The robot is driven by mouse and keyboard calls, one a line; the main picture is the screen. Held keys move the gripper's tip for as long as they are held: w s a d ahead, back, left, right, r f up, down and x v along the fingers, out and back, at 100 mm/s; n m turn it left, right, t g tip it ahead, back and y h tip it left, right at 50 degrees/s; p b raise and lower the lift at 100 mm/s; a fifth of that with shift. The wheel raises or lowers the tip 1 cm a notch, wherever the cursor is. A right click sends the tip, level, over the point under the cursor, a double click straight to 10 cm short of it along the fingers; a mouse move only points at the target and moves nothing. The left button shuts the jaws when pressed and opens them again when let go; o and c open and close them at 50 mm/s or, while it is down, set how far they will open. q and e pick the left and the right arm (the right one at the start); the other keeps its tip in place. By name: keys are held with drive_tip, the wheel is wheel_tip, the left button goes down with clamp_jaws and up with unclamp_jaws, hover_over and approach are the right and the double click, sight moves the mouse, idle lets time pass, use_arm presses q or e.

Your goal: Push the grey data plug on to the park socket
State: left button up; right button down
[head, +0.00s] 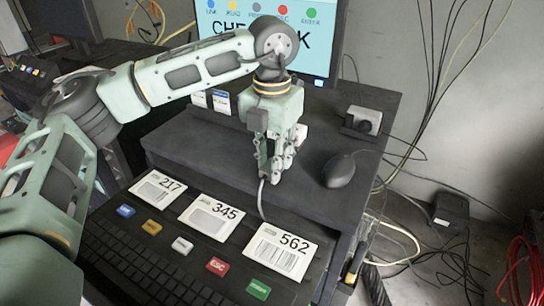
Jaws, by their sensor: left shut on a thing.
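My left gripper (275,176) points down over the dark desk top, in front of the monitor, with its fingers closed. A light grey cable (262,203) curves down from between the fingertips toward the cards. The grey data plug at its end is mostly hidden by the fingers, so its tilt is unclear. A small box (363,120) with a pale top and a dark round front stands to the right on the desk, apart from the gripper. It may be the park socket, but I cannot tell for sure. My right gripper is not in view.
A black mouse (339,170) lies just right of the gripper. Cards numbered 217 (157,188), 345 (211,217) and 562 (282,251) lie in front, above a keyboard (150,265) with coloured keys. A monitor (265,30) stands behind. Loose cables hang at the right.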

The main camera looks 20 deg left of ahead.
use_arm(q)
drive_tip(key=o, duration=1.1)
wheel_tip(320, 180, up, 12)
idle(0.5)
